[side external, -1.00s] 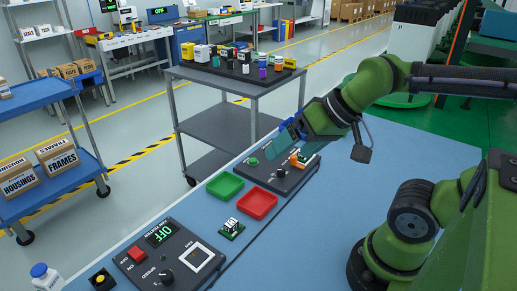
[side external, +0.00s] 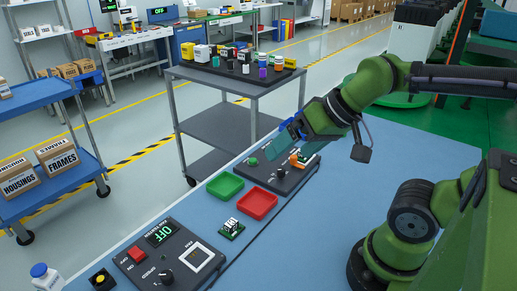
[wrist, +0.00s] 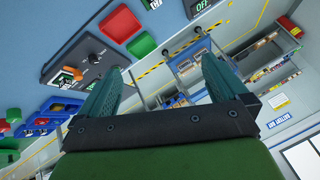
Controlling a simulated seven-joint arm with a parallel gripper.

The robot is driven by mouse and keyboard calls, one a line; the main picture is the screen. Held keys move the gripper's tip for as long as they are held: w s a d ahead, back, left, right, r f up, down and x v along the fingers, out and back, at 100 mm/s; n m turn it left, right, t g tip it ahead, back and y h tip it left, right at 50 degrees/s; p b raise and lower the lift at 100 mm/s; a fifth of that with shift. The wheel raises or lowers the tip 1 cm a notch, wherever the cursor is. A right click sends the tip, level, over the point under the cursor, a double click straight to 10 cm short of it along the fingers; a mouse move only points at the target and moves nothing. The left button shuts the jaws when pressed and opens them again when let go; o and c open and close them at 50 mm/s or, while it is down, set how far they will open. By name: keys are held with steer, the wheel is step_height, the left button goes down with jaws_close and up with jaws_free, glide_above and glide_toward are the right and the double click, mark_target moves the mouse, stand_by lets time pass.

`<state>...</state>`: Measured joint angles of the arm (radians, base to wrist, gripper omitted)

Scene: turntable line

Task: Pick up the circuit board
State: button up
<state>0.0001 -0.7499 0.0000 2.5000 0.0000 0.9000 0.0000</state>
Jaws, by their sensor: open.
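A small green circuit board (side external: 232,228) with a white part on top lies flat on the blue bench, between the red tray and the dark control panel. It also shows at the top edge of the wrist view (wrist: 152,4), partly cut off. My gripper (side external: 274,149) is above the far fixture panel, well apart from this board. In the wrist view my gripper (wrist: 166,68) has its two teal fingers spread with nothing between them.
A green tray (side external: 225,185) and a red tray (side external: 258,204) lie beside the board. The fixture panel (side external: 262,178), with a green button and an orange part, is below my gripper.

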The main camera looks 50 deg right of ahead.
steer(key=c, duration=0.7)
steer(key=w+d+f+n+g+h, duration=0.15)
steer(key=w+d, duration=0.25)
steer(key=d, duration=0.6)
steer(key=w+d+f+n+g, duration=0.1)
steer(key=w+d+f+g, duration=0.3)
steer(key=d, duration=0.6)
steer(key=w+d+n+g+h, duration=0.15)
steer(key=w+d, duration=0.35)
steer(key=d, duration=0.5)
steer(key=shift+y, duration=0.5)
steer(key=f, duration=1.1)
steer(key=shift+w, duration=0.2)
steer(key=shift+s+d+f, duration=0.1)
steer(key=shift+s+f, duration=0.05)
steer(key=shift+f, duration=1.15)
steer(key=shift+s+d+f, duration=0.1)
steer(key=shift+f, duration=1.2)
